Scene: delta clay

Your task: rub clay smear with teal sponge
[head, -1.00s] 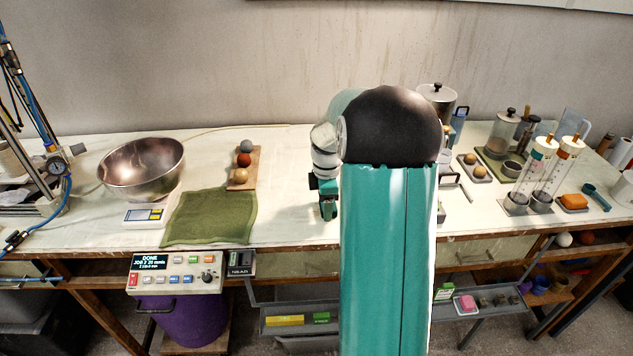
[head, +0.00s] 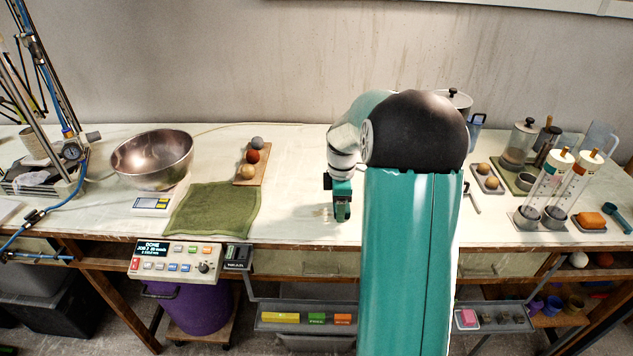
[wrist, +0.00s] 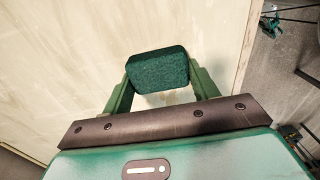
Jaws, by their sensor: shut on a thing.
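My gripper (head: 342,212) is low over the cream table top, left of my teal arm link in the head view. In the wrist view my gripper (wrist: 160,82) is shut on a dark teal sponge (wrist: 157,66), held between its two green fingers. Faint tan marks, which look like the clay smear (wrist: 178,97), show on the table just behind the sponge and between the fingers. In the head view small tan marks (head: 326,213) lie just left of the gripper. I cannot tell whether the sponge touches the table.
A green cloth (head: 213,211), a board with several balls (head: 252,162) and a metal bowl (head: 152,158) stand to the left. The table's front edge (head: 310,244) is close to the gripper.

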